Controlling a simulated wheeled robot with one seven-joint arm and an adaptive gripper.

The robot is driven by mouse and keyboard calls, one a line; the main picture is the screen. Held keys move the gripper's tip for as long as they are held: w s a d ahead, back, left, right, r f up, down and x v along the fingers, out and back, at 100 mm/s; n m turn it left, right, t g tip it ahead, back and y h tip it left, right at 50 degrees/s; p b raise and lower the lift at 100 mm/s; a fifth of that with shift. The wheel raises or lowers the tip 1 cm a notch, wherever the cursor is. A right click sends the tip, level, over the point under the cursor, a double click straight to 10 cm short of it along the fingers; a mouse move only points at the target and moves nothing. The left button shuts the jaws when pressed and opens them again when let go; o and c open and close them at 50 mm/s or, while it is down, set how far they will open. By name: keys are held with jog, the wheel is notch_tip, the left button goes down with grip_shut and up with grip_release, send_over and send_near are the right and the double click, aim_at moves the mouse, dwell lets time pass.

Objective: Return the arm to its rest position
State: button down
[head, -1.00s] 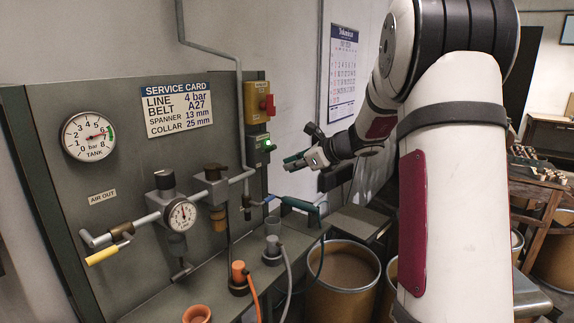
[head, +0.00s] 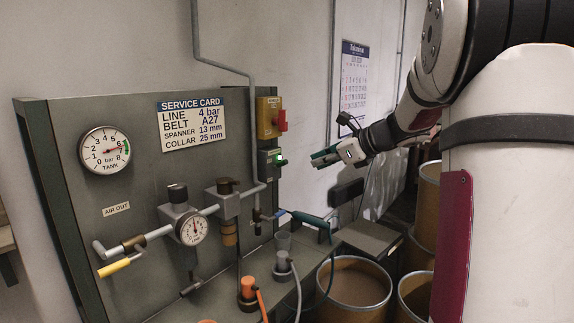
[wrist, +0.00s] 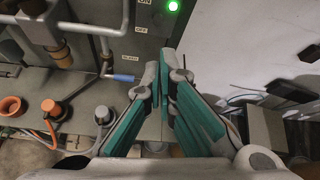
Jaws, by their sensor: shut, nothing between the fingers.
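My gripper (head: 323,157) hangs in the air in front of the wall in the head view, right of the panel with the lit green button (head: 279,160). My arm reaches in from the right edge. In the wrist view the gripper's green-padded fingers (wrist: 164,72) are closed together at the tips with nothing between them. The green light (wrist: 173,6) shows above the fingertips there.
The grey service panel (head: 140,185) with gauges, pipes and a yellow-handled valve (head: 114,267) stands at left. A bench below carries orange and grey fittings (head: 247,288). Brown drums (head: 356,284) stand on the floor at right. A calendar (head: 354,85) hangs on the wall.

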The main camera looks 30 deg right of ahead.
jog(key=s+a+n+g, duration=0.2)
jog(key=s+a+n, duration=0.2)
jog(key=a, duration=0.3)
jog(key=s+a+n+g+y, duration=0.1)
jog(key=s+a+n, duration=0.2)
jog(key=a+n, duration=0.3)
jog(key=s+a+n+g, duration=0.2)
jog(key=s+a+n, duration=0.15)
jog(key=a, duration=0.45)
jog(key=s+a+f+n+h, duration=0.2)
jog(key=s+f+n, duration=0.1)
jog(key=s+n, duration=0.5)
jog(key=s+a+f+n+g+h, duration=0.1)
jog(key=s+a+f+n+h, duration=0.1)
jog(key=s+n, duration=0.6)
jog(key=s+a+f, duration=0.1)
jog(key=s+f, duration=0.1)
jog(key=s, duration=0.1)
jog(key=shift+s+a+n+g, duration=0.3)
jog(key=shift+s+a+n, duration=0.05)
